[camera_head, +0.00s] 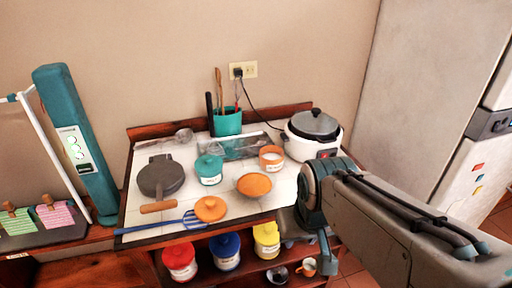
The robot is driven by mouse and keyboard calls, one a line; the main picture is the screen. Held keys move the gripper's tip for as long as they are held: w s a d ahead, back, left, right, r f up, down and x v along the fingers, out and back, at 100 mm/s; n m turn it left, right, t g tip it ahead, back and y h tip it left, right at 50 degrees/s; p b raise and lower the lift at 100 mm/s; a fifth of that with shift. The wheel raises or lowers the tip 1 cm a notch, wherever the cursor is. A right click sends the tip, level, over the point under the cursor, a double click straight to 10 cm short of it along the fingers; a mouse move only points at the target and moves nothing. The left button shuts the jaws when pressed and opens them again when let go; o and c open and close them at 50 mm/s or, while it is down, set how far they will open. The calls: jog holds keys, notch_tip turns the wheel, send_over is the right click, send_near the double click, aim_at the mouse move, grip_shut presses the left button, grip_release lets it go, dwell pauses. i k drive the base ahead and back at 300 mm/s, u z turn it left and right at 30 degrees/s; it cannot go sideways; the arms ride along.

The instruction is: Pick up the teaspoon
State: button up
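A grey metallic spoon-like utensil (183,135) lies at the back left of the white-tiled tabletop (147,217), its thin handle pointing left. I cannot tell whether it is the teaspoon, and no other clear teaspoon shows. A teal holder (228,124) at the back holds several upright utensils. My arm reaches in from the right. My gripper (309,241) is at the table's front right edge, well apart from the spoon-like utensil. The wrist partly hides the gripper, and its opening is unclear.
A dark round pan (160,178), blue utensil (160,226), teal jar (209,170), orange bowl (254,185), orange lid (210,208), orange cup (271,158) and white cooker (325,148) crowd the table. Colored jars (225,252) stand below. A fridge (425,110) is right.

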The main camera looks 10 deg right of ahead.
aim_at(260, 143)
jog(key=z, duration=0.35)
jog(key=i, duration=0.95)
jog(key=u, duration=0.6)
